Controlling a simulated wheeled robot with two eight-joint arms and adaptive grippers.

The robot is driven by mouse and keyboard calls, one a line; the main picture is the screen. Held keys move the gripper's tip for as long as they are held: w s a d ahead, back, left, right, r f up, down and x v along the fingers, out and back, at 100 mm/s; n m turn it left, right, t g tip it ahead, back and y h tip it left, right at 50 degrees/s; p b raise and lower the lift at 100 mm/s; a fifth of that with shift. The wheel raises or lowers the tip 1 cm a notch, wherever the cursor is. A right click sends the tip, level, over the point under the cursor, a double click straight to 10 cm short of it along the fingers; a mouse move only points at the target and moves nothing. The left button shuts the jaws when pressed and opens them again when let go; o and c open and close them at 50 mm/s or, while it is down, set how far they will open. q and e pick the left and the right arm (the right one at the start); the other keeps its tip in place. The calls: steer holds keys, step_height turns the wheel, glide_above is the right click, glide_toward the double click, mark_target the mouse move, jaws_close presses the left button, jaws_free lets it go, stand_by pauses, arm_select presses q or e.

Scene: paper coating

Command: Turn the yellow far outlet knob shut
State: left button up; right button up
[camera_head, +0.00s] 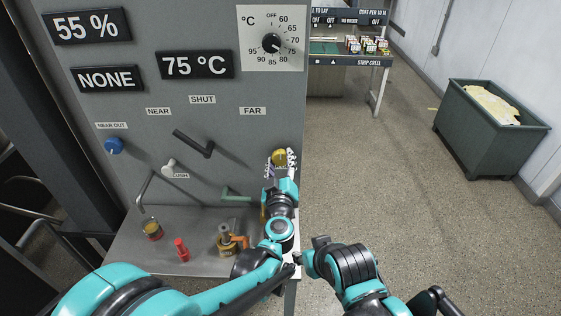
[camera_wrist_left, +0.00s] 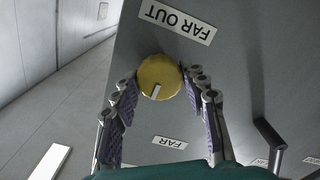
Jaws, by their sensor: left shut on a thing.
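The yellow far outlet knob (camera_head: 279,157) is on the grey panel's lower right, partly hidden by my left gripper (camera_head: 281,163) in the head view. In the left wrist view the round knob (camera_wrist_left: 160,77) shows with its white mark pointing down and slightly left, roughly toward the FAR label. The FAR OUT label (camera_wrist_left: 178,21) reads upside down there. The fingers of my left gripper (camera_wrist_left: 160,88) stand on both sides of the knob and are shut on it.
A dial (camera_head: 271,43) is above. A green bin (camera_head: 470,130) is at right; the floor between is clear.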

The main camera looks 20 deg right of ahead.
stand_by(0.3)
arm_select(q)
steer(key=o, duration=1.2)
steer(key=shift+c, duration=0.2)
steer(key=v, duration=0.7)
steer(key=shift+s, duration=0.3)
